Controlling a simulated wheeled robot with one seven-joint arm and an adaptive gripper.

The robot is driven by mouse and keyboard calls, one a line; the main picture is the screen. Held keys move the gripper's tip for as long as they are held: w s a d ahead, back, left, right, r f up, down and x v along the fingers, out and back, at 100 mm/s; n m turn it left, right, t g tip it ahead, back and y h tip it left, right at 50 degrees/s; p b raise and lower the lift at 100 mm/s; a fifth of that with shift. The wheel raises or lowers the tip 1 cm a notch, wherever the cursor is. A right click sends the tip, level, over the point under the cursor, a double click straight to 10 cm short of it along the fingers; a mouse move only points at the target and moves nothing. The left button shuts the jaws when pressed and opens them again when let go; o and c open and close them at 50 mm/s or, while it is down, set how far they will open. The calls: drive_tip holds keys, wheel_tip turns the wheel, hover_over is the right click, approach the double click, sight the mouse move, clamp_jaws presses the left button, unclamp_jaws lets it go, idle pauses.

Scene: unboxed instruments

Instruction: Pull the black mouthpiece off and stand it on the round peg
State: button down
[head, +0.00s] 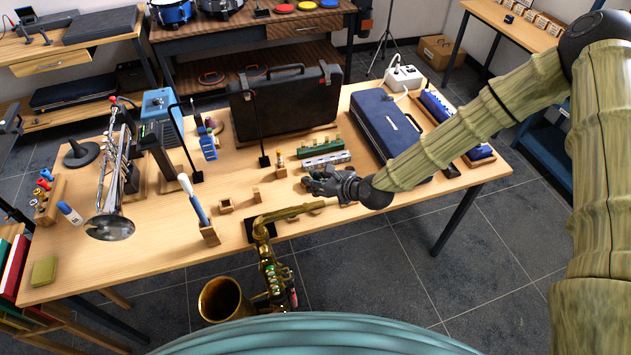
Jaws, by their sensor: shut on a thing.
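A brass saxophone (270,265) stands at the table's front edge, its bell low and its neck (288,213) reaching right. The neck ends in a bare, tan, cork-like tip (317,205). My gripper (312,183) is above and just behind that tip, apart from it. It is shut on a small dark thing, which I take to be the black mouthpiece; the dark fingers hide its outline. Small wooden holders stand left of my gripper: one (256,195) near the neck, one (226,206) farther left, and one (281,171) behind. I cannot tell which bears the round peg.
A green block (318,145) and a grey-white rack (326,161) lie close behind my gripper. A black case (285,102) and a blue case (388,135) stand farther back. A trumpet (114,185) stands at left. A blue-and-white tool (195,200) leans upright in a block.

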drive_tip(key=shift+f+b, duration=0.9)
drive_tip(key=shift+f, duration=1.4)
drive_tip(key=shift+b, duration=0.5)
drive_tip(key=shift+f+b, duration=1.15)
drive_tip(key=shift+b, duration=0.55)
idle(1.8)
idle(0.4)
drive_tip(key=c, duration=1.2)
unclamp_jaws()
drive_tip(key=shift+c, duration=0.2)
drive_tip(key=v, duration=1.2)
